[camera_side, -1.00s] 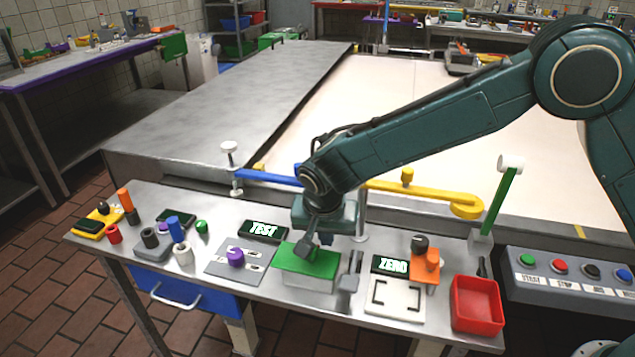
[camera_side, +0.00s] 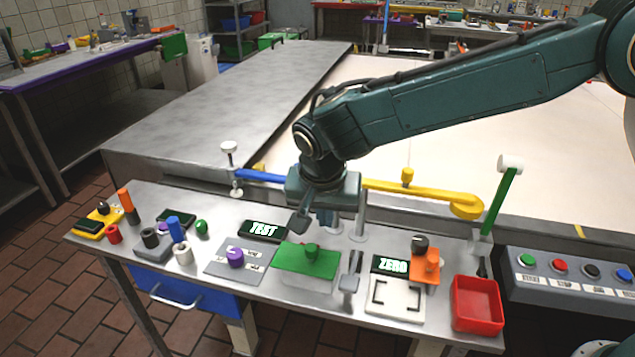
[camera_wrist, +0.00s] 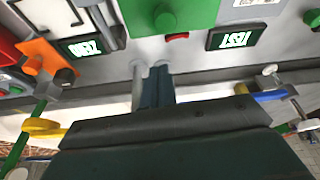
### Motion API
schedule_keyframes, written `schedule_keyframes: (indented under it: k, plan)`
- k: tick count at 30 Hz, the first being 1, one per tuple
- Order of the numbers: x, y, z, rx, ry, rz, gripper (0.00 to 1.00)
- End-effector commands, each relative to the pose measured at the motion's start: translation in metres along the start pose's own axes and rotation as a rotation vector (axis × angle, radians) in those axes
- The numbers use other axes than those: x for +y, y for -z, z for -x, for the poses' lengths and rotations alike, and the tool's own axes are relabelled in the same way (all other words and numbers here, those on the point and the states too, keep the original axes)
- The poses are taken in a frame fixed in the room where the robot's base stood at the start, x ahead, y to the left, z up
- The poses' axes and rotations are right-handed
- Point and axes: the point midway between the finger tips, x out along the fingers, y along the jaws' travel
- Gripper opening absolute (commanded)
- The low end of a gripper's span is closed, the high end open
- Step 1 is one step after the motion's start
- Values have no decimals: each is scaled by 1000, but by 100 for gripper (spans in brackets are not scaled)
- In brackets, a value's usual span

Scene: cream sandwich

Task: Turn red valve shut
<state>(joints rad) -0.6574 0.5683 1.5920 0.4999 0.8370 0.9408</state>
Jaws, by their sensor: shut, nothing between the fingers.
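In the wrist view a small red part (camera_wrist: 177,36) shows beside the back edge of the green-topped box (camera_wrist: 205,14); it may be the red valve, but too little shows to be sure. I cannot make it out in the side view, where my gripper stands in front of that area. My gripper (camera_side: 302,224) is shut and empty, above and behind the green-topped box (camera_side: 290,262). In the wrist view my gripper's fingers (camera_wrist: 150,72) are together, apart from the red part. A green knob (camera_side: 311,251) stands on the box.
The TEST display (camera_side: 263,230) is left of the box and the ZERO display (camera_side: 391,264) right. A grey lever (camera_side: 350,272) stands between. A blue pipe (camera_side: 262,176) and yellow pipe (camera_side: 430,191) run behind. A red tray (camera_side: 477,304) sits at the right.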

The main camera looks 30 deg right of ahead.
Motion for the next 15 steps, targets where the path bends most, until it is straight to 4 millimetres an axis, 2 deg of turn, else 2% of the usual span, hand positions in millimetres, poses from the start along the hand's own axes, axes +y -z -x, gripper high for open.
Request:
schedule_keyframes:
  k: [4, 11, 15]
  plan:
    - [-1, 0, 15, 1, 2, 1, 0]
    - [0, 0, 22, 0, 0, 1, 2]
    - [-2, 0, 22, -9, 1, -2, 29]
